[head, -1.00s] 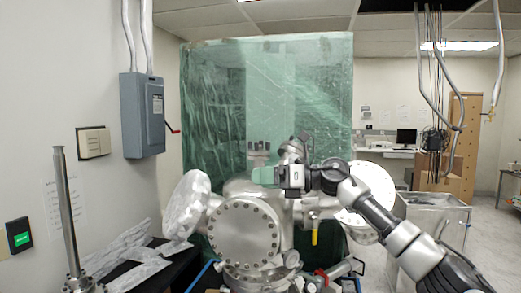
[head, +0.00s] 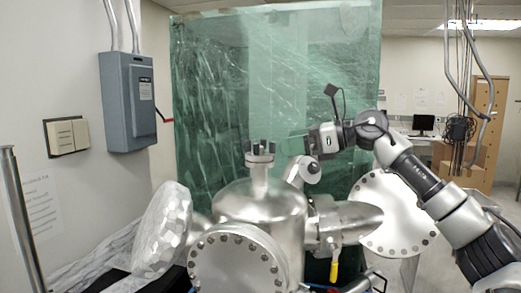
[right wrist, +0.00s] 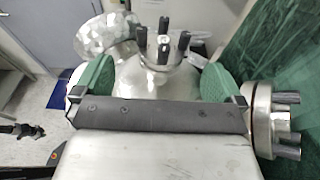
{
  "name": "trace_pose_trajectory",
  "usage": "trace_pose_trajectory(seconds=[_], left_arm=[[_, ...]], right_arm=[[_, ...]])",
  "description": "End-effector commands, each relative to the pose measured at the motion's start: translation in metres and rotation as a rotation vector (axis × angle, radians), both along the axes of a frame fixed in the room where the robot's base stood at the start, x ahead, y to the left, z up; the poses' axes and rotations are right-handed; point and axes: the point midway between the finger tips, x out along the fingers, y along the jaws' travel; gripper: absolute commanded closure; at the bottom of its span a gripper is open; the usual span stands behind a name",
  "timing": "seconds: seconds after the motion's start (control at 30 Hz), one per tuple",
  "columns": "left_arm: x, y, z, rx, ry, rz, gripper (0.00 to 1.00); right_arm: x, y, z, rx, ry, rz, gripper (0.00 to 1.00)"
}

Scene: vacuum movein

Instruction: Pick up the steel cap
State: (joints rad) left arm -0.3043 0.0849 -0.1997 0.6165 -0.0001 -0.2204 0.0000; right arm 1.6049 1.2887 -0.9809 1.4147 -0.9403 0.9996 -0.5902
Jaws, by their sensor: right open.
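The steel cap (head: 260,152), with dark upright bolts around its rim, sits on the neck on top of the steel vacuum chamber (head: 262,205). My right gripper (head: 292,143) is open and empty, just right of the cap in the head view, at about its height. In the right wrist view the cap (right wrist: 163,47) shows ahead of the gripper, between the two green fingers (right wrist: 155,64) in the picture and apart from them. My left gripper is in neither view.
An angled side port (head: 303,170) rises close by, right of the cap. A large round flange (head: 390,215) stands to the right and a foil-wrapped one (head: 163,232) to the left. A green translucent sheet (head: 270,80) hangs behind the chamber.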

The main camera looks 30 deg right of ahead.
Motion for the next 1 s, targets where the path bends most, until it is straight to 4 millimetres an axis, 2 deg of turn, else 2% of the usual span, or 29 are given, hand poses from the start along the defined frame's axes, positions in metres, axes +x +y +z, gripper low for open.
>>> trace_pose_trajectory(seconds=[0.1, 0.2, 0.53, 0.7, 0.9, 1.0], left_arm=[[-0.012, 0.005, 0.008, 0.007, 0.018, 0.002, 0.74], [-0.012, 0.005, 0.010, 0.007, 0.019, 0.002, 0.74], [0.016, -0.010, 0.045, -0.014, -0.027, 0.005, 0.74], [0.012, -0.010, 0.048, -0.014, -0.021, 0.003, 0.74], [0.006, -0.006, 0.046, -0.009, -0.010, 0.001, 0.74], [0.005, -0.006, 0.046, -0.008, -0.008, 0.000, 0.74]], right_arm=[[0.012, 0.010, -0.001, 0.000, 0.002, 0.001, 0.00], [0.017, 0.014, -0.003, 0.000, 0.001, 0.000, 0.00], [0.045, 0.040, -0.009, 0.001, 0.002, 0.002, 0.00], [0.054, 0.047, -0.014, 0.001, 0.000, 0.000, 0.00], [0.055, 0.047, -0.016, 0.001, 0.000, -0.001, 0.00], [0.055, 0.047, -0.016, 0.001, 0.000, -0.001, 0.14]])
